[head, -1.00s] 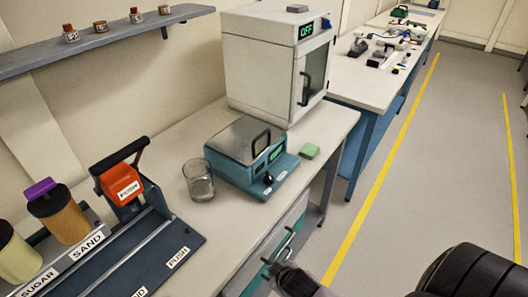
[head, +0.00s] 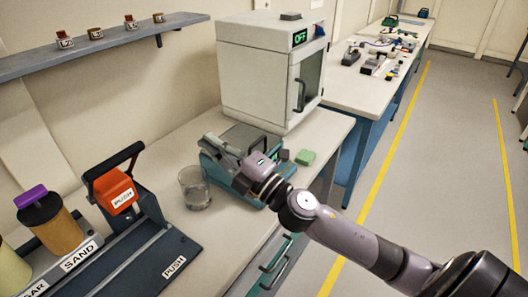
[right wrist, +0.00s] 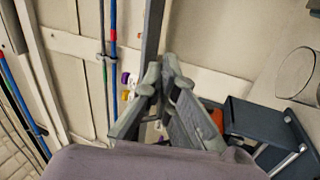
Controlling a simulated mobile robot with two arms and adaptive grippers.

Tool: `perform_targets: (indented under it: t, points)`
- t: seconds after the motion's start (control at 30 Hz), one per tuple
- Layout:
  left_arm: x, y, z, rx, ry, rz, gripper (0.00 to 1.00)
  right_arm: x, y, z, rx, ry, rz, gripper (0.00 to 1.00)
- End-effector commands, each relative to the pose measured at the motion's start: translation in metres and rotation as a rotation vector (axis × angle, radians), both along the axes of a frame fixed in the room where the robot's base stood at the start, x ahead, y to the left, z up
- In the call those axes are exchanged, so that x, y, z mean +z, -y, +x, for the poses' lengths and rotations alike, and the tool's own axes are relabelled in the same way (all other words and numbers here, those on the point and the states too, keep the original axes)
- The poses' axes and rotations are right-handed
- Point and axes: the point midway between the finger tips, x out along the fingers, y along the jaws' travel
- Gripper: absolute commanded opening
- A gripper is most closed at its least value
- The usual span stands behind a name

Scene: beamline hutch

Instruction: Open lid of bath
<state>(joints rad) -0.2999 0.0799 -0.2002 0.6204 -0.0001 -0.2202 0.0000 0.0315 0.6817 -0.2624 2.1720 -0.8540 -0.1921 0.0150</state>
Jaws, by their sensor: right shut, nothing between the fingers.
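The bath (head: 215,172) is a teal box with a grey metal lid (head: 250,137) on the bench in the head view. The lid looks down, but my right gripper hides its handle and much of its front. My right gripper (head: 212,143) reaches in from the right and lies across the bath, with its fingers at the left side of the lid. It is shut and empty. Its closed fingers also show in the right wrist view (right wrist: 160,75). I cannot tell whether they touch the lid. My left gripper is not in view.
A glass beaker (head: 194,188) stands just left of the bath. A green block (head: 305,157) lies to its right. A white oven (head: 262,75) reading OFF stands behind.

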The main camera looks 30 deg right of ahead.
Motion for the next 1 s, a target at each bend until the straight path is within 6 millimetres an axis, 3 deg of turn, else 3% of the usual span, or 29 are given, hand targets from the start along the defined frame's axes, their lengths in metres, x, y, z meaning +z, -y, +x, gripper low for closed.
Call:
perform_targets:
  t: [0.03,0.1,0.2,0.27,0.37,0.5,0.6,0.7,0.8,1.0]
  points:
    - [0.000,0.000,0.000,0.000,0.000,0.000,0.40,0.015,-0.014,0.001,0.079,0.088,-0.162,0.00]
    - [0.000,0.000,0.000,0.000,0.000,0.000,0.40,0.020,-0.031,-0.002,0.184,0.178,-0.391,0.00]
    - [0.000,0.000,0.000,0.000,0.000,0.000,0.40,0.007,-0.039,-0.004,0.317,0.249,-0.735,0.00]
    - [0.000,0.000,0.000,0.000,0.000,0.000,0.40,-0.008,-0.029,-0.002,0.382,0.255,-0.947,0.00]
    - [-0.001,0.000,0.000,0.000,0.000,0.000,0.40,-0.033,0.011,0.004,0.462,0.196,-1.288,0.00]
    - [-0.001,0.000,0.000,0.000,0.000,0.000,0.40,-0.052,0.095,0.009,0.511,0.016,-1.658,0.00]
    - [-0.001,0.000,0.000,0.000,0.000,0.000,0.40,-0.052,0.145,0.007,0.517,-0.115,-1.814,0.00]
    - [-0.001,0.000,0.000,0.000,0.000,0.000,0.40,-0.051,0.175,0.003,0.516,-0.201,-1.892,0.00]
    - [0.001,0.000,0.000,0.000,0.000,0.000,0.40,-0.052,0.185,0.004,0.518,-0.233,-1.918,0.00]
    - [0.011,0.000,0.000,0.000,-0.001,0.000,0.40,-0.074,0.177,0.018,0.523,-0.233,-1.914,0.00]
